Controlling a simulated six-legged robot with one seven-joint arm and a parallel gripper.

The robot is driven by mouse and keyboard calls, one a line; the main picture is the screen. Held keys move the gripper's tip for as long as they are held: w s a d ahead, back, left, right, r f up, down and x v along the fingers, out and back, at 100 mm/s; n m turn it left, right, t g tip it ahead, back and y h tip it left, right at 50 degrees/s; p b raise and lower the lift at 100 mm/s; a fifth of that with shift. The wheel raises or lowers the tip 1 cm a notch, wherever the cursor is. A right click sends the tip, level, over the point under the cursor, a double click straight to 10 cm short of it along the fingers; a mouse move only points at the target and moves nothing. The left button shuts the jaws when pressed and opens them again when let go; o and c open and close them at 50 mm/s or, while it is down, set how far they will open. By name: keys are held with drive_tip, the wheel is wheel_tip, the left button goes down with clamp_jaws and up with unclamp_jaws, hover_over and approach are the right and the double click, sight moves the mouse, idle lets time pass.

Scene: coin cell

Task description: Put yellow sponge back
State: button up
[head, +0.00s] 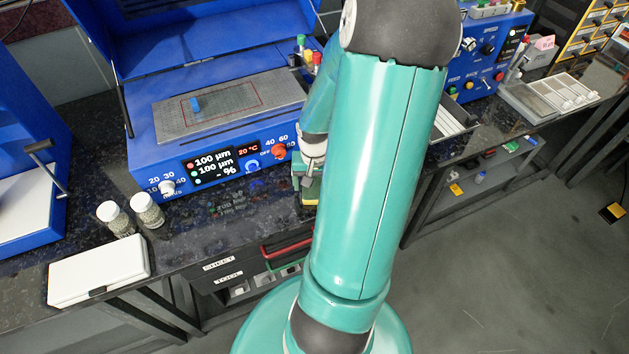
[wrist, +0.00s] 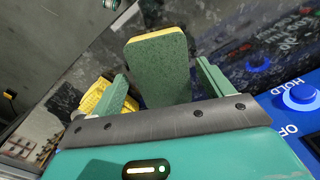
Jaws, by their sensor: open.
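A sponge with a green face and a yellow edge (wrist: 158,62) stands up between the fingers of my gripper (wrist: 161,72) in the wrist view. The gripper is open, with a finger on each side of the sponge and a visible gap to each. In the head view my arm covers most of this spot. There my gripper (head: 308,168) is in front of the blue machine, with a small yellow and green part of the sponge (head: 311,191) just below it. A second yellow object (wrist: 96,95) shows behind the left finger in the wrist view, partly hidden.
The blue machine (head: 255,135) with a display and knobs stands behind my gripper. Two jars (head: 147,210) and a white case (head: 98,269) lie on the dark counter at left. Drawers with red and green handles (head: 285,247) are below the counter.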

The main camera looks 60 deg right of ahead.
sight(315, 185)
wheel_tip(315, 185, up, 12)
drive_tip(key=shift+r, duration=0.2)
idle(0.4)
idle(2.1)
